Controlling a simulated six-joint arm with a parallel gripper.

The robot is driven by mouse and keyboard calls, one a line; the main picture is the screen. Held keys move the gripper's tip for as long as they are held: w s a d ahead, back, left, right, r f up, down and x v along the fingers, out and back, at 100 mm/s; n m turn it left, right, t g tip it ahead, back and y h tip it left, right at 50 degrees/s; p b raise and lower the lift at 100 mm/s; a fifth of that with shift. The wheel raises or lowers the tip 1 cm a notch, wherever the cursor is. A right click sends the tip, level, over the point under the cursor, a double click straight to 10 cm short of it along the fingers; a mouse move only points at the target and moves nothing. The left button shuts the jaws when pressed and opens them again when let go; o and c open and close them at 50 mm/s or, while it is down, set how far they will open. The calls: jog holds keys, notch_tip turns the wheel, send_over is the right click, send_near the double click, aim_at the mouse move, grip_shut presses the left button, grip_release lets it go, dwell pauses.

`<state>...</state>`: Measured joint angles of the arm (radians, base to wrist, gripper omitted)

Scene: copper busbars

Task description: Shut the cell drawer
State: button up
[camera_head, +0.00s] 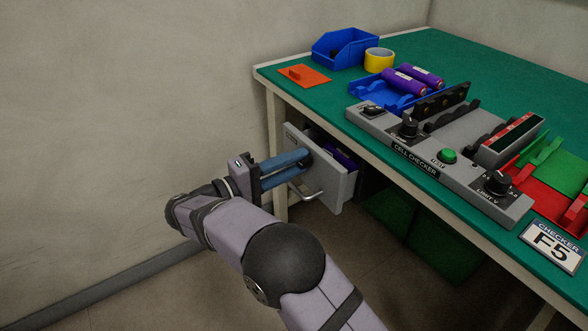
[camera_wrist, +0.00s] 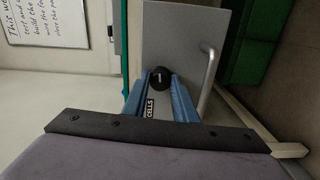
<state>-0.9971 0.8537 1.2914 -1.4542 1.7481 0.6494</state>
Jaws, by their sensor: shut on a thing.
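The cell drawer (camera_head: 330,190) hangs under the bench and is partly pulled out, with a purple cell (camera_head: 345,160) visible inside. Its light grey front (camera_wrist: 185,40) fills the middle of the wrist view, with a "CELLS" label (camera_wrist: 149,105). A bar handle (camera_head: 312,194) sticks out from the front and shows to the right in the wrist view (camera_wrist: 207,85). My gripper (camera_head: 302,160) is at the drawer front, its blue fingers shut on a round black knob (camera_wrist: 161,77) with a white mark. The handle is outside the fingers.
The green bench top (camera_head: 460,60) carries a blue bin (camera_head: 344,46), a yellow tape roll (camera_head: 379,60), a blue tray with purple cells (camera_head: 410,80) and the grey cell checker (camera_head: 440,150). Green crates (camera_head: 440,245) stand beneath the bench. A bench leg (camera_head: 278,175) is beside the drawer.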

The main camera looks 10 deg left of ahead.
jog(key=shift+m+b, duration=0.35)
jog(key=shift+m, duration=0.25)
jog(key=o, duration=1)
jog(key=shift+o, duration=0.2)
jog(key=shift+a, duration=0.1)
jog(key=p+v, duration=0.2)
jog(key=v, duration=0.5)
jog(key=shift+s, duration=0.15)
